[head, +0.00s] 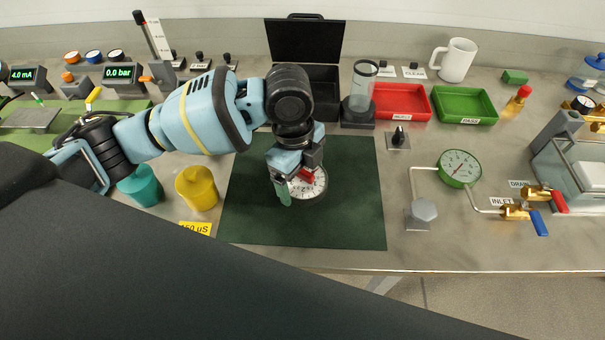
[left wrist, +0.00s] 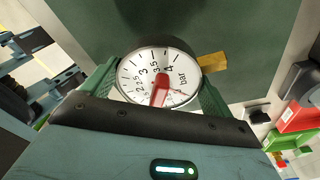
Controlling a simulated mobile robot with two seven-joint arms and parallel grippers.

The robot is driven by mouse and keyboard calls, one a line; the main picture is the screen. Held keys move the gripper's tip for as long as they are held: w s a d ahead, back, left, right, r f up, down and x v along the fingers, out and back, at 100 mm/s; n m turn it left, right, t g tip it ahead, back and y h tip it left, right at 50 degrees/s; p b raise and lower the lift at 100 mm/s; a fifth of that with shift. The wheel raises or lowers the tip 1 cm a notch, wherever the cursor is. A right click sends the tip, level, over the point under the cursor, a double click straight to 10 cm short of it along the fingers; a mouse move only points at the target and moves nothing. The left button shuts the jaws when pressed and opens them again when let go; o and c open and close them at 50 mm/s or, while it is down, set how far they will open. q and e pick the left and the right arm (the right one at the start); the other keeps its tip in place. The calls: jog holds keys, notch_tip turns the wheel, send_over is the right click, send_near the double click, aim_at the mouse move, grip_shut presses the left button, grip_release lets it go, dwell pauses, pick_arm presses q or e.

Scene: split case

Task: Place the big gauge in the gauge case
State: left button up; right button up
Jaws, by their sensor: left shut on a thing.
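The big gauge (head: 315,186) has a white round dial and a red piece across its face. It is over the dark green mat (head: 350,220); I cannot tell whether it touches the mat. In the left wrist view the gauge (left wrist: 146,68) shows its numbers, and a brass stem points right. My left gripper (head: 296,186) is shut on the gauge, with green fingers on opposite sides of the dial, as the left wrist view (left wrist: 158,82) shows. The black gauge case (head: 325,78) stands open behind the mat, lid raised; my arm hides part of it. My right gripper is not in view.
A yellow pot (head: 197,188) and a teal pot (head: 143,187) stand left of the mat. A green gauge with piping (head: 459,168) is at right.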

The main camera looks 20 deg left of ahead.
pick_arm(q)
jog(key=shift+w+a, duration=0.15)
jog(key=shift+w, duration=0.35)
jog(key=shift+w+a, duration=0.15)
jog(key=shift+w, duration=0.35)
jog(key=shift+w+f, duration=0.15)
jog(key=shift+f, duration=1.65)
jog(key=shift+f, duration=0.15)
jog(key=o, duration=1)
jog(key=shift+o, duration=0.2)
jog(key=r, duration=0.4)
jog(key=a+r, duration=0.1)
jog(key=r, duration=0.7)
jog(key=shift+w+a+p, duration=0.15)
jog(key=shift+a+p, duration=0.1)
jog(key=shift+p, duration=0.1)
